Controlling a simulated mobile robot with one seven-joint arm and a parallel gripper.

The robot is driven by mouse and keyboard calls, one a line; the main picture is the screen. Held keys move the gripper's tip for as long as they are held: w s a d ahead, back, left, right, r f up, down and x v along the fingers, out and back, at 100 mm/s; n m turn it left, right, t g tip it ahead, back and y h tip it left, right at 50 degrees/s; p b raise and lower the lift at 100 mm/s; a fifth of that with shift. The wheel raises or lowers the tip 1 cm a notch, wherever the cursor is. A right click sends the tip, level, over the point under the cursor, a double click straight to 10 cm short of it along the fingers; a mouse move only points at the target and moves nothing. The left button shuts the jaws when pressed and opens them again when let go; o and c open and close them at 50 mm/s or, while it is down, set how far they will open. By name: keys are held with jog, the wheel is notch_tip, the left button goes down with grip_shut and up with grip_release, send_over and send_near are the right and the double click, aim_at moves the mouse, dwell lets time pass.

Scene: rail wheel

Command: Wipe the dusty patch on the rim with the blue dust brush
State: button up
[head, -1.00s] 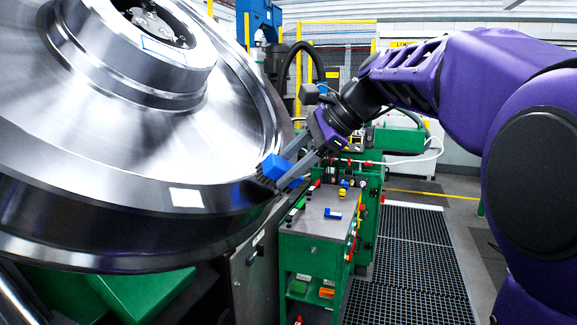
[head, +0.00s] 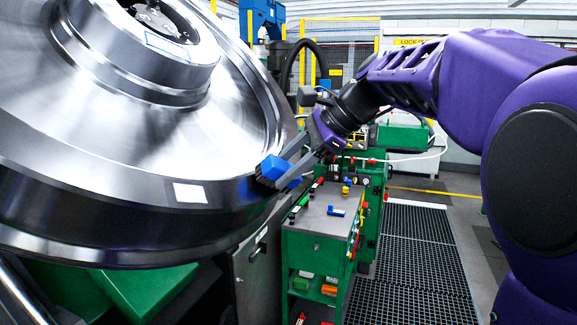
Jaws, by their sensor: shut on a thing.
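The large shiny steel rail wheel (head: 110,190) fills the left of the head view, tilted, with its rim towards me. My gripper (head: 296,174) is shut on the blue dust brush (head: 272,167) at the right side of the rim. The brush's dark bristles face left and down against the rim, seemingly touching it; the exact contact is hard to tell. A pale, square-edged patch (head: 190,193) shows on the rim, left of the brush. I cannot tell whether it is dust or a reflection. The rim behind the brush is hidden.
A green tool cart (head: 315,245) with small tools on its grey top stands just below and right of my gripper. Green machinery (head: 405,137) stands behind it. Dark floor grating (head: 415,260) lies open to the right. A yellow-framed fence (head: 340,45) is at the back.

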jog(key=shift+a+f, duration=0.15)
jog(key=shift+f, duration=0.05)
jog(key=shift+w+d+r+p, duration=0.1)
jog(key=shift+w+d+p, duration=0.15)
jog(key=shift+w, duration=0.2)
jog(key=shift+w+d+r+p, duration=0.1)
jog(key=shift+w+p, duration=0.2)
jog(key=shift+w, duration=0.15)
jog(key=shift+s+a+f+b, duration=0.2)
jog(key=shift+s+a+b, duration=0.05)
jog(key=shift+s+b, duration=0.2)
jog(key=shift+s+a+f+b, duration=0.2)
jog(key=shift+s+a+b, duration=0.1)
jog(key=shift+s, duration=0.1)
jog(key=shift+s+d+r+p, duration=0.1)
jog(key=shift+d+r+p, duration=0.15)
jog(key=shift+r+p, duration=0.15)
jog(key=shift+p+v, duration=0.3)
jog(key=shift+v, duration=2.3)
jog(key=shift+d, duration=0.15)
